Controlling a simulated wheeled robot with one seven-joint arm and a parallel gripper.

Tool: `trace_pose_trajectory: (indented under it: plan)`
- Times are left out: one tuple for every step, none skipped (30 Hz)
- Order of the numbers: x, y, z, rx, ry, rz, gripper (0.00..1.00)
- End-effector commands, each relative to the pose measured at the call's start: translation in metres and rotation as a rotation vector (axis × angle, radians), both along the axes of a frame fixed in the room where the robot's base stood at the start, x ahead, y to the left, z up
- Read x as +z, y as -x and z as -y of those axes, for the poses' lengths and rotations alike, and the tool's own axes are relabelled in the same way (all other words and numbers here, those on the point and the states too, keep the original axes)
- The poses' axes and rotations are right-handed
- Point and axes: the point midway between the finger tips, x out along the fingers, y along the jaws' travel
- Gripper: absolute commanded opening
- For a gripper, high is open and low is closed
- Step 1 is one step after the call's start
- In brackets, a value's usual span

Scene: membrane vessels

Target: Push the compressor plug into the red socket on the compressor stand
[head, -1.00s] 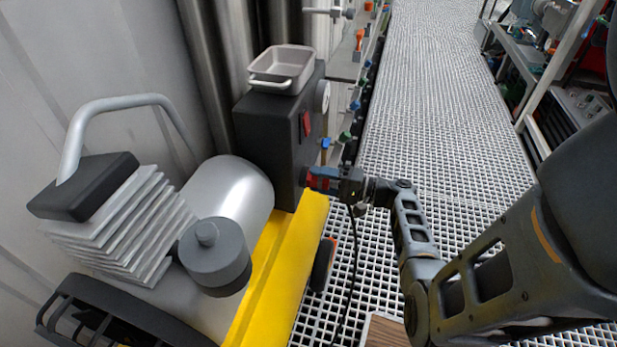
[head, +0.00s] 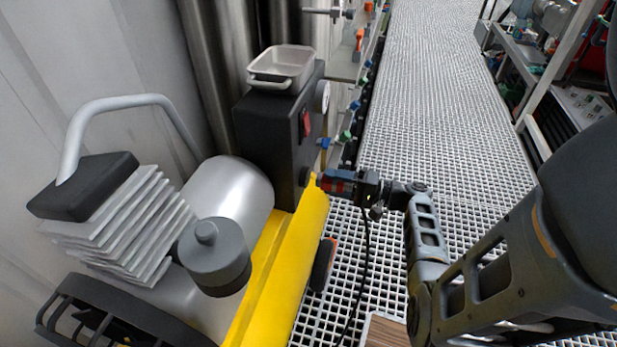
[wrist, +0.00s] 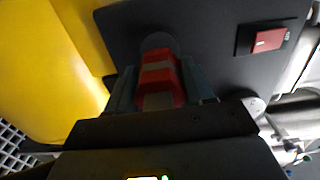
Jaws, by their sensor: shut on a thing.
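My gripper (head: 340,184) is shut on the red compressor plug (wrist: 160,72), which has a grey band and sits between the two fingers in the wrist view. The plug also shows as a small red body (head: 328,181) in the head view, pointing left at the black compressor stand box (head: 270,135). A dark round fitting (head: 304,176) sits low on the box's face, level with the plug. In the wrist view a dark round shape (wrist: 158,42) lies just beyond the plug's front. A narrow gap seems to show between plug and fitting. No red socket is clearly visible.
A red switch (wrist: 268,40) is on the box's face, right of the plug in the wrist view. A yellow base (head: 285,265) runs below it. A black cable (head: 365,250) hangs from the gripper. Grating floor (head: 430,110) is clear to the right.

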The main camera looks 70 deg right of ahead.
Motion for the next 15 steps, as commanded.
trace_pose_trajectory:
  plan:
    - [0.0, 0.002, 0.0, 0.0, 0.0, 0.0, 0.03]
    - [0.0, 0.003, 0.0, 0.0, 0.0, 0.0, 0.03]
    - [0.0, 0.005, 0.001, -0.001, 0.0, 0.0, 0.03]
    - [0.0, 0.006, 0.001, -0.001, 0.0, 0.0, 0.03]
    - [0.0, 0.007, 0.001, -0.001, 0.0, 0.0, 0.03]
    - [0.0, 0.008, 0.001, -0.001, 0.0, 0.0, 0.03]
    - [0.0, 0.009, 0.001, -0.001, 0.0, 0.0, 0.03]
    - [0.0, 0.01, 0.001, -0.001, 0.0, 0.0, 0.03]
    - [0.0, 0.012, 0.001, -0.001, 0.0, 0.0, 0.03]
    - [0.0, 0.013, 0.001, 0.0, 0.0, 0.0, 0.03]
    - [0.0, 0.014, 0.001, 0.0, 0.0, 0.0, 0.03]
    - [0.0, 0.015, 0.001, 0.0, 0.0, 0.0, 0.03]
    - [0.0, 0.016, 0.001, -0.001, 0.0, 0.0, 0.03]
    - [0.0, 0.017, 0.002, -0.001, 0.0, 0.0, 0.03]
    - [0.0, 0.019, 0.002, -0.001, 0.0, -0.001, 0.03]
